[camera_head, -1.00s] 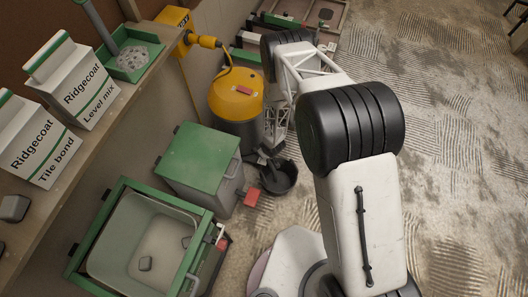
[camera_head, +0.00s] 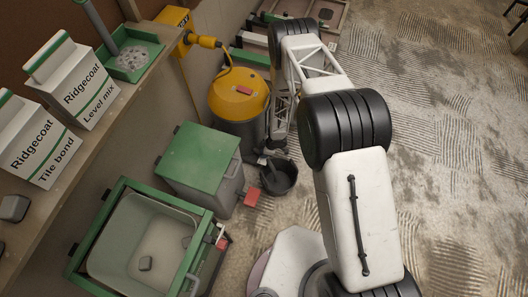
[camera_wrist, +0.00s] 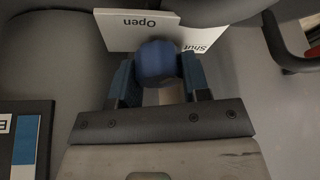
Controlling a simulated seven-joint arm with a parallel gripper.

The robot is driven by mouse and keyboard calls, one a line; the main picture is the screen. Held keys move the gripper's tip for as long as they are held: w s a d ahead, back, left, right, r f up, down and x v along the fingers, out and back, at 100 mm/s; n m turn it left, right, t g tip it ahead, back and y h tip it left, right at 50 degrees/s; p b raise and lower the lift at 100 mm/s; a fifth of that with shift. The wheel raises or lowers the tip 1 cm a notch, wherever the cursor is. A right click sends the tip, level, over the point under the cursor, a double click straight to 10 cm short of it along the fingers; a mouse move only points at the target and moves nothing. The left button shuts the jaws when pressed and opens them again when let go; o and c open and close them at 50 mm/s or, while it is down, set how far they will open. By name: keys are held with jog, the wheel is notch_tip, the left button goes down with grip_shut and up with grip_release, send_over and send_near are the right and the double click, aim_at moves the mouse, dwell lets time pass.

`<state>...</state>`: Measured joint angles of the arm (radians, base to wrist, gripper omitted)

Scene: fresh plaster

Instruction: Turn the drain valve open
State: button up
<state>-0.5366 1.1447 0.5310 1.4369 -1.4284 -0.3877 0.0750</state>
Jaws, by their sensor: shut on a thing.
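In the wrist view a rounded blue knob (camera_wrist: 157,62), the grip of the drain valve, sits between the two dark blue fingers of my gripper (camera_wrist: 159,78). The fingers are shut on it from both sides. Behind the knob is a white label (camera_wrist: 113,30) with "Open" upside down at left and "Shut" at right. The knob stands between the two words, and it hides part of the label. In the head view my arm hides the valve and most of my gripper.
A yellow-topped drum (camera_head: 238,97) and a black bucket (camera_head: 278,180) stand beside my forearm. A green-lidded box (camera_head: 198,155) and a green-rimmed basin (camera_head: 113,195) are at left, below a shelf of bags. The floor at right is open.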

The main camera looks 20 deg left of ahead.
jog(key=n+g, duration=0.1)
jog(key=n, duration=0.1)
jog(key=n+h, duration=0.1)
jog(key=n, duration=0.2)
jog(key=shift+g, duration=0.4)
jog(key=o, duration=0.9)
jog(key=shift+o, duration=0.2)
jog(key=shift+r, duration=0.15)
jog(key=v, duration=0.7)
jog(key=shift+r, duration=0.3)
jog(key=shift+w, duration=0.2)
